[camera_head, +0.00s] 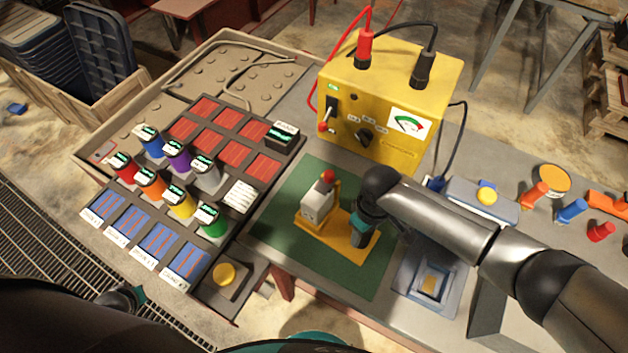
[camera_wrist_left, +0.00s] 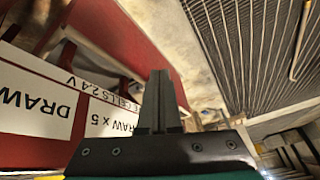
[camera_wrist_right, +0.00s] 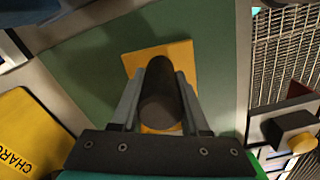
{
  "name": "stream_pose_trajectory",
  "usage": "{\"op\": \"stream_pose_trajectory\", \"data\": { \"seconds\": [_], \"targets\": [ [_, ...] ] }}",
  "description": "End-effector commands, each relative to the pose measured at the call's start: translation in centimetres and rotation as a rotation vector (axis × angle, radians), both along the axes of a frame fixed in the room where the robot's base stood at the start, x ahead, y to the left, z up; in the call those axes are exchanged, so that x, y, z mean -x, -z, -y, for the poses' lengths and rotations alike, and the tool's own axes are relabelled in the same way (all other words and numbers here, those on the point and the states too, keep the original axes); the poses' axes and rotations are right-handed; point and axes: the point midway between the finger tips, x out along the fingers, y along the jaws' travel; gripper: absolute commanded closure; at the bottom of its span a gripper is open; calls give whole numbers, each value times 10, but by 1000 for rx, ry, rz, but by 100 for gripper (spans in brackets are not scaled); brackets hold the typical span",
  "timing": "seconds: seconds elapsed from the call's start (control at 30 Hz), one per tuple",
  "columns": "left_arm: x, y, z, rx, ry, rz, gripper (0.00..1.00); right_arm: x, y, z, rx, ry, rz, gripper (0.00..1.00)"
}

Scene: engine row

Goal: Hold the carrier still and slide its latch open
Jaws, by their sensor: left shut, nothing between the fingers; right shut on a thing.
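The carrier, with a yellow base plate (camera_head: 341,240), lies on a green mat (camera_head: 275,215) in the head view. A grey block (camera_head: 317,203) with a red knob (camera_head: 327,177) stands at its left end; I cannot tell which part is the latch. My right gripper (camera_head: 366,230) is at the plate's right end. In the right wrist view its fingers are shut on a dark upright cylinder (camera_wrist_right: 160,92) over the yellow plate (camera_wrist_right: 176,62). My left gripper (camera_wrist_left: 158,95) is shut and empty, low at the left of the head view, well away from the carrier.
A yellow charger box (camera_head: 385,105) with red and black leads stands behind the mat. A rack with coloured cells (camera_head: 178,203) is to the left. A yellow button (camera_head: 223,274) is at front left. A grey-blue fixture (camera_head: 430,283) is right of the mat.

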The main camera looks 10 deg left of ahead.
Motion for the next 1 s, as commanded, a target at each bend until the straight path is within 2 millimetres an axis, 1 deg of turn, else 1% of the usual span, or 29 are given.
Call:
{"op": "stream_pose_trajectory", "data": {
  "seconds": [0.03, 0.07, 0.1, 0.17, 0.2, 0.23, 0.3, 0.37, 0.4, 0.47, 0.5, 0.57, 0.6, 0.67, 0.7, 0.77, 0.8, 0.87, 0.9, 1.0],
  "targets": [
    [-14, -28, -36, -31, -90, 71, 100, 0, 0, 0, 0, 1, 0, 100],
    [-21, -44, -54, -41, -146, 113, 100, 0, 0, 0, 0, 1, 0, 100],
    [-32, -65, -76, -54, -216, 172, 100, 0, 0, 0, 1, 1, 1, 100],
    [-48, -98, -103, -58, -315, 266, 100, 0, 0, 0, 1, 1, 1, 100],
    [-58, -119, -117, -53, -377, 330, 100, 0, 0, 0, 1, 1, 1, 100],
    [-67, -134, -125, -43, -420, 378, 100, 0, 0, 0, 1, 1, 1, 100],
    [-87, -164, -133, 7, -518, 488, 100, 0, 0, 0, 1, 1, 1, 100],
    [-105, -183, -127, 83, -600, 573, 100, 0, 0, 0, 1, 0, 1, 100],
    [-117, -192, -117, 153, -654, 622, 100, 0, 0, 0, 1, 0, 1, 100],
    [-135, -198, -91, 282, -734, 674, 100, 0, 0, 0, 1, 0, 1, 100],
    [-146, -198, -67, 383, -789, 694, 100, 0, 0, 0, 0, 0, 1, 100],
    [-159, -197, -28, 538, -867, 702, 100, 0, 0, 0, 0, 0, 1, 100],
    [-167, -196, 0, 643, -917, 694, 100, 0, 0, 0, 0, 0, 1, 100],
    [-177, -196, 45, 802, -991, 666, 100, 0, 0, 0, 0, 0, 1, 100],
    [-182, -197, 76, 906, -1039, 635, 100, 0, 0, 0, 0, 0, 1, 100],
    [-188, -202, 121, 1057, -1107, 579, 100, 0, 0, 0, 0, 0, 1, 100],
    [-190, -207, 150, 1151, -1149, 533, 100, 0, 0, 0, 0, 0, 1, 100],
    [-192, -216, 189, 1278, -1208, 461, 100, 0, 0, 0, 0, 0, 1, 100],
    [-193, -223, 213, 1353, -1241, 410, 100, 0, 0, 0, 0, 0, 1, 100],
    [-192, -241, 259, 1500, -1307, 294, 100, 0, 0, 0, 0, 0, 1, 100]
  ]
}}
